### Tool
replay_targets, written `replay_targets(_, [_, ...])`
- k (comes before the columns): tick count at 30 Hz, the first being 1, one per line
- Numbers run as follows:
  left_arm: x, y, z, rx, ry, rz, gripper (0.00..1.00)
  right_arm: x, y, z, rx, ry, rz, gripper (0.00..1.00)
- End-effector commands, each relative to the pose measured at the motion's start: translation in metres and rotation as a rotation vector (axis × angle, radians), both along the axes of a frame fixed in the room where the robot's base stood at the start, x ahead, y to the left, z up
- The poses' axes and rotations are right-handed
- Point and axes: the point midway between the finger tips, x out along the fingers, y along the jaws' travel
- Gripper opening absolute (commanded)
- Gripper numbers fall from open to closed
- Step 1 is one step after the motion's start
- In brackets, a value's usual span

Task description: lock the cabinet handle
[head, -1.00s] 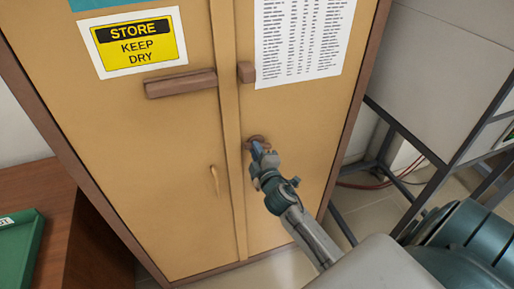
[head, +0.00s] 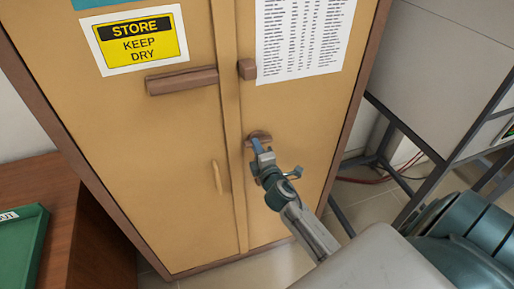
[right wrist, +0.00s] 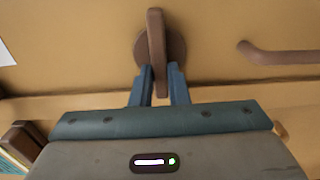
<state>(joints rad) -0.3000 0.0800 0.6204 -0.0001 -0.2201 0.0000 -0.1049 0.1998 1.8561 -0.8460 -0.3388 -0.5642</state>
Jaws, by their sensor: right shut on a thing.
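The tan cabinet (head: 180,120) stands ahead with both doors closed. A brown turning handle (head: 257,137) sits on its right door, beside the middle strip and below the paper list. In the right wrist view the handle (right wrist: 156,40) is a narrow bar across a round base, upright in that picture. My right gripper (head: 259,148) is shut on the handle. In the right wrist view its two blue fingers (right wrist: 159,85) stand on either side of the bar's lower end. The fingers partly hide the handle in the head view. My left gripper is not in view.
A long brown block (head: 181,82) and a small brown block (head: 247,69) stick out above the handle. A slim pull (head: 217,177) is on the left door. A dark metal frame (head: 400,125) stands to the right, and a brown desk with a green tray (head: 24,245) to the left.

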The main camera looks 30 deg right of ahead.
Motion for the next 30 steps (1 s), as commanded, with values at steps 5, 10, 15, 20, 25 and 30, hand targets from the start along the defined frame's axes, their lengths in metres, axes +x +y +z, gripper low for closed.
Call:
replay_targets(5, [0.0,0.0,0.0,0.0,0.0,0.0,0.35,0.0,0.0,-0.001,-0.001,0.002,-0.001,0.22])
replay_targets(10, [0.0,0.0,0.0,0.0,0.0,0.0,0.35,0.0,0.0,-0.001,-0.001,0.001,-0.001,0.36])
replay_targets(15, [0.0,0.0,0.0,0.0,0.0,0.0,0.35,0.0,0.0,-0.001,0.0,0.001,0.0,0.36])
replay_targets(20, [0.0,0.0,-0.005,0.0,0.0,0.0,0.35,-0.012,0.003,-0.003,0.0,0.001,0.0,0.36])
replay_targets(25, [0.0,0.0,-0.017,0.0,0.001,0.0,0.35,-0.043,0.01,-0.005,0.001,0.002,0.001,0.36])
replay_targets(30, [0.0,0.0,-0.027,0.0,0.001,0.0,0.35,-0.075,0.018,-0.005,0.0,0.002,0.0,0.36])
